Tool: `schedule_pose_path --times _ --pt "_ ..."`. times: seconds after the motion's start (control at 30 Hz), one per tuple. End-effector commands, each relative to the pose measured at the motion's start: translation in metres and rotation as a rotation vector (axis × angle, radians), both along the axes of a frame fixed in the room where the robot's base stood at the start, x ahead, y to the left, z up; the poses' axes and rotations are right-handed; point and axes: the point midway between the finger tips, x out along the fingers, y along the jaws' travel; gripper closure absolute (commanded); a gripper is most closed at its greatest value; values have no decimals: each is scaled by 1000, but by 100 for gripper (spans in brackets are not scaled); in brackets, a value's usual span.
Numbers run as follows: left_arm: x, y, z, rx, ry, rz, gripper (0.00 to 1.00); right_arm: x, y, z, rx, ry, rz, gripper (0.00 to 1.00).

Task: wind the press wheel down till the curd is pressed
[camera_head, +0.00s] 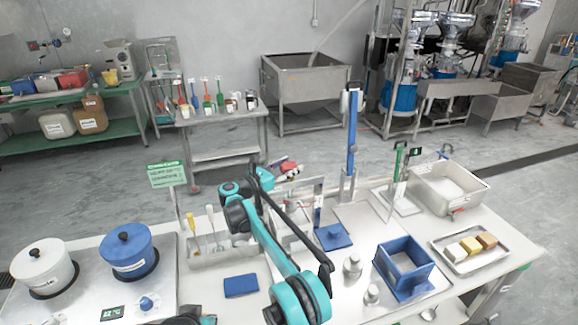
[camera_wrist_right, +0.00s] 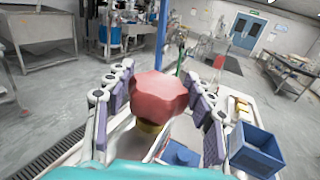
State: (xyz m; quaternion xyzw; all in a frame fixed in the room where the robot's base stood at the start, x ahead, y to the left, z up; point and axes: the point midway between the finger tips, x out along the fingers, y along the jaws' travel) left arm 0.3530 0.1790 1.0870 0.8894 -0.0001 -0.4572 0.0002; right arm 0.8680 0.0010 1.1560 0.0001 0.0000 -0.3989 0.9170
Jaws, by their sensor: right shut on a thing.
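The red lobed press wheel (camera_wrist_right: 160,95) fills the middle of the right wrist view, with a yellow part beneath it. My right gripper (camera_wrist_right: 160,100) is shut on it, with a padded finger on either side. In the head view the wheel (camera_head: 288,167) is a small red shape above a grey metal frame (camera_head: 318,186), partly behind my teal and black arm. The gripper is too small and covered there to make out its fingers. I cannot make out the curd; my arm covers much of the frame. My left gripper does not show.
A blue open box (camera_head: 403,270) and a tray (camera_head: 468,266) of pale blocks stand at the right. A blue post (camera_head: 352,135) rises behind a blue pad (camera_head: 333,237). White (camera_head: 44,268) and blue (camera_head: 129,251) pots stand at the left. Small metal weights (camera_head: 352,267) are near the front.

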Motion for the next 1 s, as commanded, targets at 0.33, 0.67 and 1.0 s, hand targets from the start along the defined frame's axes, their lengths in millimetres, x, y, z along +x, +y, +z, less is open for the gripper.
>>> schedule_pose_path --times 0.33,0.67,1.0 --pt "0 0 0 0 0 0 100 1 -1 2 -3 -1 -2 75" --pt "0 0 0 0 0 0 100 0 -1 1 -2 -1 -2 24" --pt "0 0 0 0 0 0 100 -21 24 1 -1 0 2 24"
